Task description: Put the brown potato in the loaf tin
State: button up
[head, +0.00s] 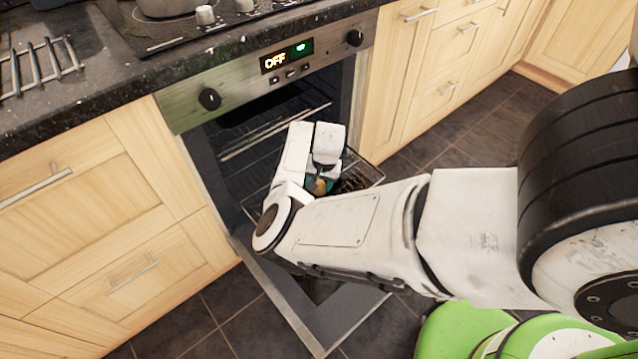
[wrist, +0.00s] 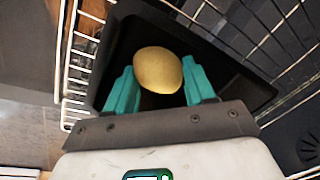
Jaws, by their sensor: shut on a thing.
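The brown potato (wrist: 158,70) shows in the wrist view as a smooth, pale yellow-brown oval. My gripper (wrist: 157,74) is shut on it, with one teal finger on each side. A black loaf tin (wrist: 228,66) lies behind the potato and fingers in the wrist view, on the wire rack. The potato appears over the tin's dark inside; I cannot tell whether it touches the bottom. In the head view my gripper (head: 321,184) is low at the open oven, and my own arm hides most of the potato and tin.
The oven door (head: 318,312) is folded down and open. A wire oven rack (head: 366,178) sticks out, and its bars (wrist: 76,85) run close to my gripper in the wrist view. Wooden cupboards (head: 75,215) flank the oven. A dark stone counter (head: 100,100) runs above.

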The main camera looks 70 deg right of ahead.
jog(key=shift+f, duration=0.1)
jog(key=o, duration=0.8)
notch_tip(320, 180, up, 12)
jog(key=s+p, duration=0.2)
jog(key=p, duration=0.2)
notch_tip(320, 180, up, 6)
jog(key=n+h, duration=0.3)
jog(key=n, duration=0.2)
send_over(324, 188)
jog(key=s, duration=0.2)
jog(key=s+a+f+n+y, duration=0.1)
jog(key=s+a+n, duration=0.1)
jog(key=a, duration=0.8)
jog(key=s+a+f+n+y, duration=0.1)
jog(key=a+n, duration=0.4)
jog(key=a, duration=0.5)
jog(key=s+a+f+n+y, duration=0.1)
jog(key=s+a+f+n, duration=0.1)
jog(key=a, duration=0.8)
jog(key=shift+s+a+f+n+g+y, duration=0.15)
jog(key=shift+s+n+g, duration=0.05)
jog(key=shift+s+n, duration=0.25)
jog(key=shift+s+a+f+n+g+y, duration=0.1)
jog(key=shift+s+a+n+g+y, duration=0.1)
jog(key=shift+s+n, duration=0.25)
